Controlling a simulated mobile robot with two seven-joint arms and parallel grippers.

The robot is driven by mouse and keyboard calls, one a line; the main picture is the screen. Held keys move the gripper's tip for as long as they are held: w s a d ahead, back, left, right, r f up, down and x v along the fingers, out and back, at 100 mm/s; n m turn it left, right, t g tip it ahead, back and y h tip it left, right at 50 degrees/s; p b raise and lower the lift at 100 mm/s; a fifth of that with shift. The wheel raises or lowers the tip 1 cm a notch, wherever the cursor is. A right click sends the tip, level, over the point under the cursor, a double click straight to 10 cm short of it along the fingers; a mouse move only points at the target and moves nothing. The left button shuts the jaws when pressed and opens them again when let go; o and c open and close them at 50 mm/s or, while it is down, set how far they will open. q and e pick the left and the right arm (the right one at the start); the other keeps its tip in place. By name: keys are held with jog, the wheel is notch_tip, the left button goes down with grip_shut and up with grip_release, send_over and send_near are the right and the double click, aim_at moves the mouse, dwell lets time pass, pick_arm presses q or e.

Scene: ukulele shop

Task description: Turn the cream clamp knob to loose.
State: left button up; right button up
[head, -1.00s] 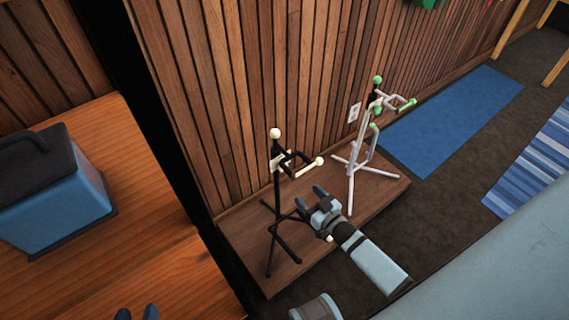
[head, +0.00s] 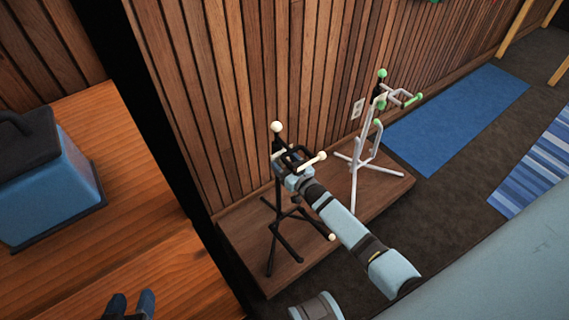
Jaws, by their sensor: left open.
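A black ukulele stand (head: 279,200) with cream parts stands upright on a low wooden platform. Its cream top ball (head: 277,127) and a cream-tipped arm (head: 315,159) show. The cream clamp piece on the post, below the top ball, is mostly hidden by my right gripper, so its setting cannot be read. My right gripper (head: 287,164) is at the post just under the top ball, its arm coming from the lower right. Its fingers overlap the black bracket; contact and opening cannot be told. My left gripper (head: 131,303) shows only its fingers at the bottom left edge, apart and empty.
A white stand with green knobs (head: 356,160) is close by on the right of the same platform (head: 240,240), against the slatted wall. A blue case (head: 45,190) sits on the wooden counter at left. A blue mat (head: 455,115) lies on the floor.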

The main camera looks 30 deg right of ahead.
pick_arm(q)
jog(key=shift+w+d+r, duration=0.15)
jog(key=shift+r, duration=0.2)
pick_arm(e)
jog(key=shift+w, duration=0.15)
jog(key=shift+c, duration=0.3)
jog(key=c, duration=0.9)
pick_arm(q)
jog(key=shift+f, duration=0.25)
pick_arm(e)
jog(key=shift+o, duration=0.2)
